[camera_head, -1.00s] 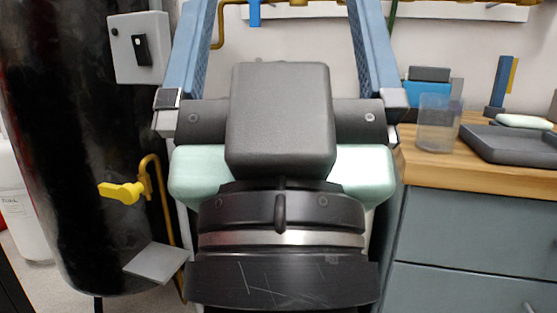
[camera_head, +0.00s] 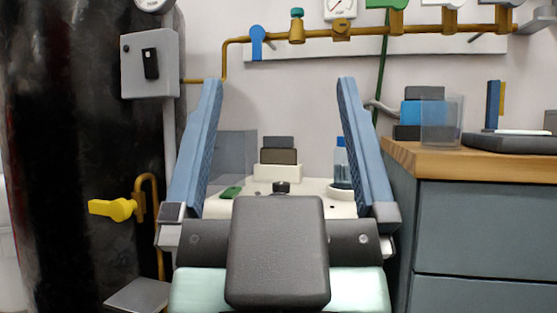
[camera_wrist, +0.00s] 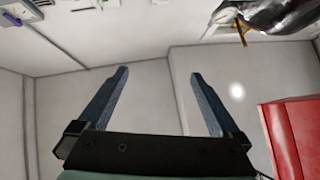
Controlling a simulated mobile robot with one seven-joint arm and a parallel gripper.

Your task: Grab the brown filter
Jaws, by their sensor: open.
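A dark brown block (camera_head: 279,156), which looks like the brown filter, sits on a white stand (camera_head: 277,173) on a white surface in the head view. A grey block (camera_head: 279,142) rises just above or behind it. My gripper (camera_head: 279,82) is open and empty, its two blue fingers wide apart. In the head view the brown block shows between the fingers, beyond the gripper body; I cannot tell the exact distance. The wrist view shows the open gripper (camera_wrist: 158,73) against a pale wall, with no filter visible.
A blue-capped bottle (camera_head: 342,165) stands close to the right finger's line, and a green item (camera_head: 231,192) lies near the left. A wooden-topped cabinet (camera_head: 480,163) is at right; a dark tank (camera_head: 80,150) with a yellow valve handle (camera_head: 112,209) at left.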

